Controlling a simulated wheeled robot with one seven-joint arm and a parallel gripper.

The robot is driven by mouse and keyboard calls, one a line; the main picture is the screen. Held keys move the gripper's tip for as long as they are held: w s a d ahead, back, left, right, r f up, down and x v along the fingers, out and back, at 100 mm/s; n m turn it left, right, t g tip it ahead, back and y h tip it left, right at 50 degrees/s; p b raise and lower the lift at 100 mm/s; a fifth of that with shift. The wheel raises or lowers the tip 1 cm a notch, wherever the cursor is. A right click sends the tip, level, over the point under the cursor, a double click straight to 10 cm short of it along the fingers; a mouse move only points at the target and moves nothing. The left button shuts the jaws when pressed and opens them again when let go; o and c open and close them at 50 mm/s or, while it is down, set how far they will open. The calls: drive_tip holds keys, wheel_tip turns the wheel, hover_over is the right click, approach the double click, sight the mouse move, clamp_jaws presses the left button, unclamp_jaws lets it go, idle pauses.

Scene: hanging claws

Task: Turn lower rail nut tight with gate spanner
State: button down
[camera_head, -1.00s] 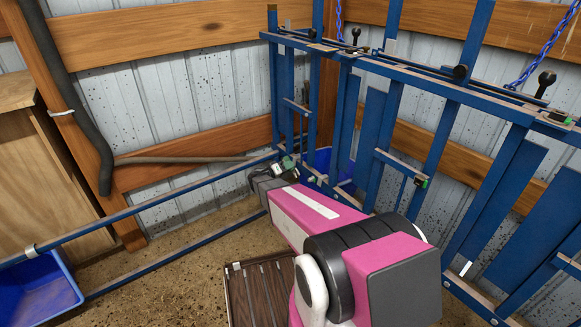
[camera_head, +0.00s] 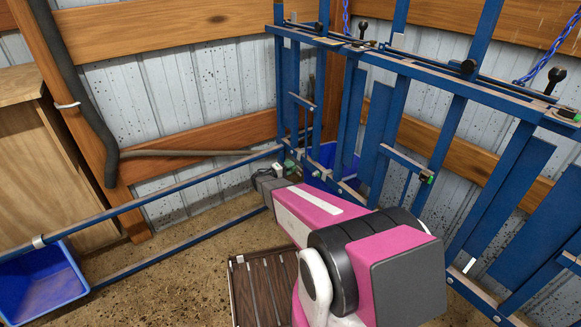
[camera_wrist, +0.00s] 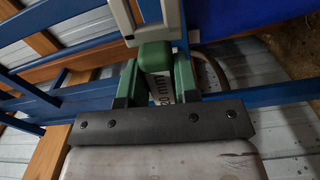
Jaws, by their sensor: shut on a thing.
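My gripper (camera_wrist: 157,85) has two green fingers and is shut on a tool with a grey-white marked body, which I take for the gate spanner (camera_wrist: 160,90). A green block sits at the tool's far end, with a light grey frame beyond it against the blue rail. In the head view my gripper (camera_head: 288,168) is low in the corner, beside the lower part of the blue gate (camera_head: 345,187); the spanner is too small to make out there. The lower rail nut is hidden or too small to tell, as is whether the spanner is seated on it.
Blue rails (camera_head: 180,183) run left from the corner. A blue bin (camera_head: 45,285) stands at the left, and a dark slatted board (camera_head: 262,290) lies on the floor below my arm. Blue chain (camera_head: 546,55) hangs at the upper right.

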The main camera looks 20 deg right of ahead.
drive_tip(key=f+n, duration=0.1)
drive_tip(key=n, duration=0.1)
drive_tip(key=f+n, duration=0.1)
drive_tip(key=f, duration=0.1)
drive_tip(key=s+f+n, duration=0.1)
drive_tip(key=f+n, duration=0.1)
drive_tip(key=shift+d+n, duration=0.15)
drive_tip(key=shift+n, duration=0.15)
idle(0.4)
